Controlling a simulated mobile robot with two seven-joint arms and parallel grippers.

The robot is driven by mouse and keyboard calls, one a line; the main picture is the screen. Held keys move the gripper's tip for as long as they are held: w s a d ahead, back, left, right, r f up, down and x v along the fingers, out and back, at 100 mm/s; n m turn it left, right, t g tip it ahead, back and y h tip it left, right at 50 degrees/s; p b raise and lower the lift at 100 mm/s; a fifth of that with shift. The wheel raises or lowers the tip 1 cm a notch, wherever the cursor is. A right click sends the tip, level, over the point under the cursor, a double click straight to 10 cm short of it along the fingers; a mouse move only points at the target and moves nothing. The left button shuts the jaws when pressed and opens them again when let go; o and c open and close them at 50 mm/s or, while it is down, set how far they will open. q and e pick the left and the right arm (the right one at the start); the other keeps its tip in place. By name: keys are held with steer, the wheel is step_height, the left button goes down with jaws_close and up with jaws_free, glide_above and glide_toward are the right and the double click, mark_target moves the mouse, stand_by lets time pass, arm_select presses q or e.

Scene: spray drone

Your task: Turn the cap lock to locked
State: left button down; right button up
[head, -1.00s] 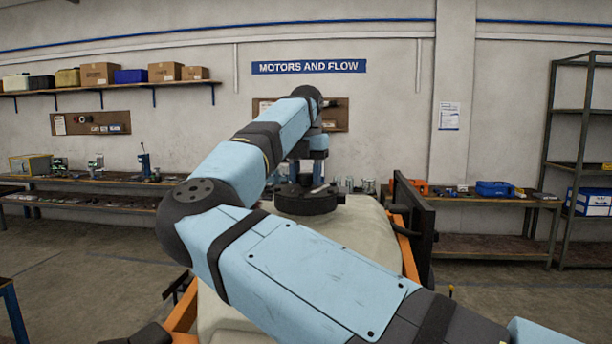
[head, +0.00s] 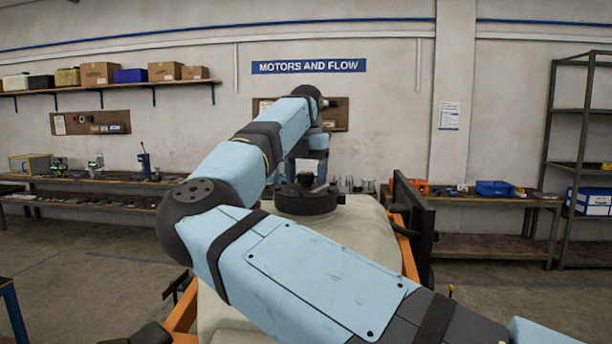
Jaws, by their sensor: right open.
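A large round dark cap (head: 306,204) sits on top of the pale tank (head: 350,238) in the middle of the head view. A small dark knob (head: 306,180) and a short bar stand on top of the cap; the lock's setting is too small to read. My right arm reaches across from the lower right, bends at the left and comes back over the tank. My right gripper (head: 306,167) is open, just above the knob, partly hidden by the arm. A pale gap shows between its dark fingers. I cannot tell whether it touches the cap. My left gripper is not in view.
An orange frame (head: 408,250) and an upright dark panel (head: 412,215) stand close to the tank's right side. Workbenches with tools and a blue bin (head: 495,188) line the back wall. A metal rack (head: 575,150) stands at the far right.

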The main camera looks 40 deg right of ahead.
mark_target(306, 173)
step_height(306, 173, up, 14)
stand_by(0.5)
steer(key=shift+f, duration=0.2)
stand_by(0.4)
